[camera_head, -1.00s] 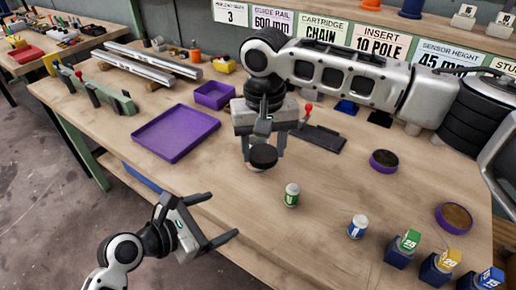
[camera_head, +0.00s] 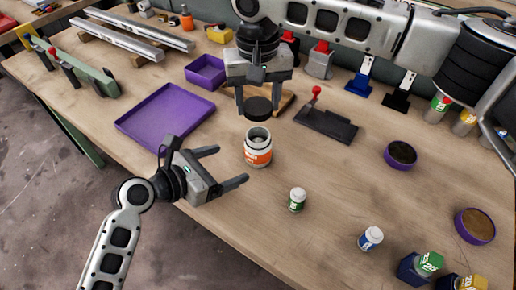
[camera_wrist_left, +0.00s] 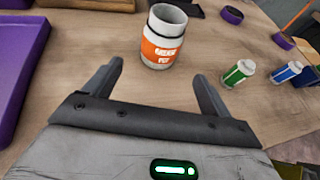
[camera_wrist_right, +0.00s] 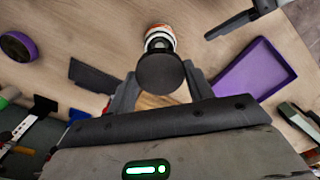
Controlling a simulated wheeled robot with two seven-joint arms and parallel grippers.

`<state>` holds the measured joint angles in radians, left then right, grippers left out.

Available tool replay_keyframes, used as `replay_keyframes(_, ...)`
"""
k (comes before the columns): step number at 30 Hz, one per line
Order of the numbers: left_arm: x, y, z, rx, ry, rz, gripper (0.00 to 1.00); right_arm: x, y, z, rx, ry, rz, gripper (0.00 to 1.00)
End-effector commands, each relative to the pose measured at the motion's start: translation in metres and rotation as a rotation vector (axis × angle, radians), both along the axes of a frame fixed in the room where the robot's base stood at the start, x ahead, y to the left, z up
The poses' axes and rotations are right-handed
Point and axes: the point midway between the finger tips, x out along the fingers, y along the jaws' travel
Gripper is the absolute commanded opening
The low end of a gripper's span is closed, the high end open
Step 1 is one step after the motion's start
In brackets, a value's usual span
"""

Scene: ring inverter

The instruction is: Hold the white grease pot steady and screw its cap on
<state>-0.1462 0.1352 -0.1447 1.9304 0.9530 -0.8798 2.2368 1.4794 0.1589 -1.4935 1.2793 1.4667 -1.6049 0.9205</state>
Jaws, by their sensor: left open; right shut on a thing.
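The white grease pot (camera_head: 258,148), with an orange label, stands upright and open on the bench; it also shows in the left wrist view (camera_wrist_left: 162,42). My right gripper (camera_head: 258,100) is shut on the black cap (camera_head: 258,110) and holds it above and slightly behind the pot, apart from it. In the right wrist view the cap (camera_wrist_right: 160,72) hides part of the pot (camera_wrist_right: 160,36). My left gripper (camera_head: 230,168) is open and empty. Its fingers (camera_wrist_left: 155,85) point toward the pot, which lies just beyond the fingertips.
A green-labelled bottle (camera_head: 297,200) and a blue-labelled bottle (camera_head: 371,238) stand at the front right. A purple tray (camera_head: 150,137) lies to the left. A dark plate with a red knob (camera_head: 327,125) and purple-rimmed dishes (camera_head: 400,155) are to the right.

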Motion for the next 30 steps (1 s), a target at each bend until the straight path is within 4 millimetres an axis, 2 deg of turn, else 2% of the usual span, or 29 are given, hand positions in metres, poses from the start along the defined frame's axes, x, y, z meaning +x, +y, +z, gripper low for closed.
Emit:
replay_keyframes(6,0.027,-0.031,-0.015,-0.001,-0.002,-0.001,0.83,0.000,0.000,0.000,0.000,0.000,0.000,0.31)
replay_keyframes(15,0.055,-0.063,-0.034,0.001,-0.001,-0.001,0.83,0.000,0.000,0.000,0.000,0.000,0.000,0.31)
replay_keyframes(21,0.062,-0.071,-0.038,0.002,-0.002,-0.001,0.83,0.000,0.000,0.000,0.000,0.000,0.000,0.31)
replay_keyframes(29,0.062,-0.071,-0.039,0.001,-0.002,0.000,0.83,0.000,0.000,0.000,0.000,0.000,0.000,0.31)
replay_keyframes(30,0.062,-0.071,-0.039,0.001,-0.002,0.000,0.80,0.000,0.000,0.000,0.000,0.000,0.000,0.31)
